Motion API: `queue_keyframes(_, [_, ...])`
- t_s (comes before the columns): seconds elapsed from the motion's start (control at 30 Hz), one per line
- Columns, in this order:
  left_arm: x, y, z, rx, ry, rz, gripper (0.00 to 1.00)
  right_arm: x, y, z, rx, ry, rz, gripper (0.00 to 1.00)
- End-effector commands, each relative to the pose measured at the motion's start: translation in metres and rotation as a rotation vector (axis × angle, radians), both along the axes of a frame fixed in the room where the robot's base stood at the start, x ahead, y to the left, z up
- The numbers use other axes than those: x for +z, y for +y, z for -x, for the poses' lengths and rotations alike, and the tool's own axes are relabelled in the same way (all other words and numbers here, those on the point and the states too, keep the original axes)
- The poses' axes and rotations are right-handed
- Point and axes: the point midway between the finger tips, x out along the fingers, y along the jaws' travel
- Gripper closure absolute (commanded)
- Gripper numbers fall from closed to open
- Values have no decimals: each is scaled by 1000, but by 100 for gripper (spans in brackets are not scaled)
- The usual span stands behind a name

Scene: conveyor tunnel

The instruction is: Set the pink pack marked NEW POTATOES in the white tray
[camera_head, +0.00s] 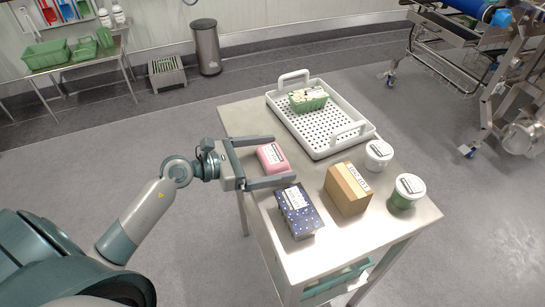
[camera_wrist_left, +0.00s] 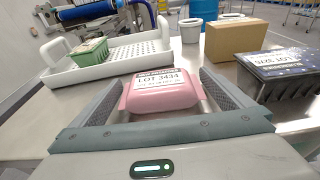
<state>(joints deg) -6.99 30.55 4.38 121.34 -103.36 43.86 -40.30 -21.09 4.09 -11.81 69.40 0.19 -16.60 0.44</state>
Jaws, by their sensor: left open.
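The pink pack (camera_head: 266,161) lies on the steel table near its left edge. It has a white label on top; in the left wrist view the pack (camera_wrist_left: 160,101) shows "LOT 3434" under a dark line of small print. My left gripper (camera_head: 283,158) is open, with one finger on each side of the pack. In the left wrist view a gap shows beside the pack at the right finger; contact at the left finger I cannot tell. The white tray (camera_head: 318,151) stands at the back of the table, with a perforated floor and two raised handles. My right gripper is not in view.
A green pack (camera_head: 309,104) sits in the tray's far part; the tray's near part is clear. A dark blue starry box (camera_head: 301,222), a brown carton (camera_head: 347,190) and two white-lidded tubs (camera_head: 378,155) (camera_head: 406,194) stand on the table (camera_head: 291,256) at the front and right.

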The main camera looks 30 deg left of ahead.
Motion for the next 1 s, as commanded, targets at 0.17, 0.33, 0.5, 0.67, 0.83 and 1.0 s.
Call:
queue_keyframes(0.17, [1, 11, 12, 1, 1, -1, 0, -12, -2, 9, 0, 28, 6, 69])
queue_keyframes(0.33, [6, 29, 32, 2, 1, -3, 0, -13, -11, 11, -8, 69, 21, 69])
queue_keyframes(0.5, [11, 48, 54, 1, 2, -2, 0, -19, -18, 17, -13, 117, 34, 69])
queue_keyframes(0.67, [17, 63, 71, 1, 2, -1, 0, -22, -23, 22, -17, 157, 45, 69])
queue_keyframes(0.83, [21, 74, 83, 1, 1, -1, 0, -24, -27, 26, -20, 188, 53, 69])
queue_keyframes(1.0, [24, 78, 87, 0, 1, -1, 0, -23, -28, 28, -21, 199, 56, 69])
